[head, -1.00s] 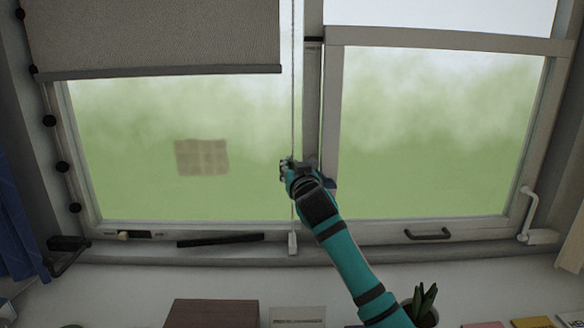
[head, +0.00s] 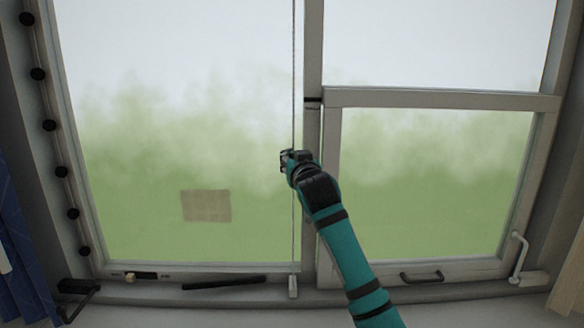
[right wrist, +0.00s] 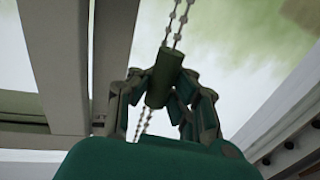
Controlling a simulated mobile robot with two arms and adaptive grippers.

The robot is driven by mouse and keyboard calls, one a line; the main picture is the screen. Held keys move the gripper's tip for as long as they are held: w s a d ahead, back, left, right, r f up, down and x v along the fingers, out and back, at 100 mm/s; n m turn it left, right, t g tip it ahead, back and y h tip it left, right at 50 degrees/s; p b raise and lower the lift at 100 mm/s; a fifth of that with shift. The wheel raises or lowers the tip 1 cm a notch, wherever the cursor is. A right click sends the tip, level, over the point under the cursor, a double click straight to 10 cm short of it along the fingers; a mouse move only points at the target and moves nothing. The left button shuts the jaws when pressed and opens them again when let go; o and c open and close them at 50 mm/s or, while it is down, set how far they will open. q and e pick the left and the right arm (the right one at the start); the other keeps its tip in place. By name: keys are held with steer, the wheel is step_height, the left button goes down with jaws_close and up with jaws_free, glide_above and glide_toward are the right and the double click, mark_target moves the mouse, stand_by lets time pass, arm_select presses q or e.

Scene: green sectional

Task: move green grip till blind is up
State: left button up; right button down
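The green grip (right wrist: 163,78) is a small dark green cylinder on a beaded chain (right wrist: 178,25), in the middle of the right wrist view. My right gripper (right wrist: 160,88) has its fingers closed on both sides of the grip. In the head view my right gripper (head: 287,161) is at the thin hanging cord (head: 294,80), in front of the window's middle post, and hides the grip there. The blind is not in view; the visible part of the left pane (head: 170,120) is uncovered. My left gripper is not in view.
The window sill has a dark bar (head: 224,283) and a weight (head: 293,287) at the cord's lower end. A window handle (head: 519,257) is at the right. A string of dark balls (head: 50,125) runs down the left frame. Blue curtain (head: 12,230) hangs at far left.

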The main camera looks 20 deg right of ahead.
steer(key=shift+r, duration=0.65)
steer(key=c, duration=1.8)
jaws_free()
steer(key=shift+s, duration=0.1)
steer(key=o, duration=0.3)
steer(key=shift+s+r, duration=0.2)
steer(key=shift+s, duration=0.15)
steer(key=shift+o, duration=0.2)
steer(key=shift+f, duration=0.1)
steer(key=shift+w, duration=0.1)
steer(key=s+a, duration=0.1)
steer(key=s, duration=1.1)
steer(key=shift+o, duration=0.4)
